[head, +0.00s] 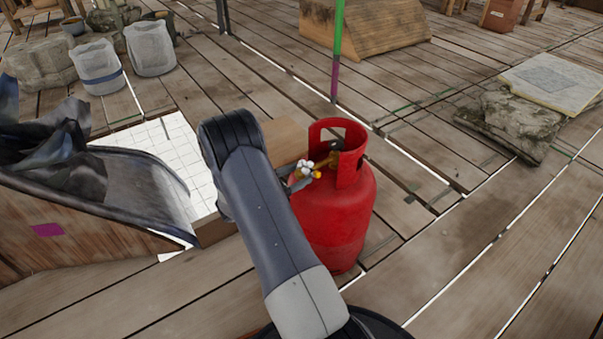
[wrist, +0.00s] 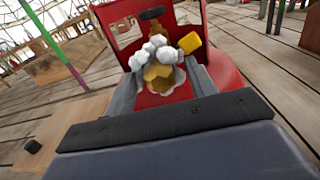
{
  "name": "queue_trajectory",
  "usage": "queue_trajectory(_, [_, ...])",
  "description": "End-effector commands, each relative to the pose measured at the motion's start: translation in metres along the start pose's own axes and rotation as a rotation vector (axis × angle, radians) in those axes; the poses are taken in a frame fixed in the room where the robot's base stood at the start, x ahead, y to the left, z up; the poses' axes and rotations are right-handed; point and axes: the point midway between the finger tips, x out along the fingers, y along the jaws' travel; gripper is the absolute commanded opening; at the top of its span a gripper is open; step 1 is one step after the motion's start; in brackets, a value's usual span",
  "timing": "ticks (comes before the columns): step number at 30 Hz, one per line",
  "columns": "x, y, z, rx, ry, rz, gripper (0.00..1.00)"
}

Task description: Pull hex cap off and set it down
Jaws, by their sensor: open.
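A red gas cylinder (head: 335,225) stands upright on the plank floor, with a red collar around its valve. In the wrist view, a brass-coloured hex cap (wrist: 158,76) sits at the valve, facing me, with white lumpy material (wrist: 140,62) around it. A yellow piece (wrist: 190,43) sticks out to its upper right. My gripper (wrist: 163,80) is open, one grey finger on each side of the hex cap. I cannot tell whether the fingers touch it. In the head view, my arm hides part of the cylinder, and the gripper (head: 295,182) shows only partly at the valve.
A green and purple pole (head: 337,50) rises behind. A white tiled panel (head: 150,150) lies left.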

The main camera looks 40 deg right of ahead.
Motion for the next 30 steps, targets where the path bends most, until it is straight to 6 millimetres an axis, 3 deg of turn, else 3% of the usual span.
queue_trajectory(12, [-0.0001,0.0,0.0001,0.0,0.0,0.0,0.52])
queue_trajectory(30, [-0.0001,0.0,0.0001,0.0,0.0,0.0,0.03])
